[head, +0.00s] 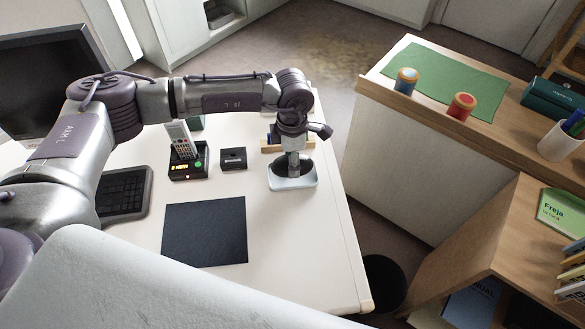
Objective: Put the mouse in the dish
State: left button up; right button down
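A shallow pale dish (292,185) lies on the white desk near its right edge. A dark rounded shape that looks like the mouse (307,168) is inside the dish area. My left gripper (294,171) points down directly over the dish, in front of the dark shape and hiding part of it. The fingertips are small and partly lost against the dark shape, so I cannot tell whether they touch or grip it. My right gripper is out of view.
A dark mat (205,231) lies left of the dish. A phone on its base (188,164), a small black box (233,158), a keyboard (124,192) and a monitor (45,80) stand further left. A wooden item is partly hidden behind the gripper. The desk's front right is clear.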

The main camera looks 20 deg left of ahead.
pick_arm(q)
jog(key=shift+f+b, duration=0.6)
jog(key=shift+f, duration=1)
jog(key=o, duration=1.1)
jog(key=shift+f, duration=0.15)
jog(key=o, duration=0.4)
jog(key=shift+o, duration=0.2)
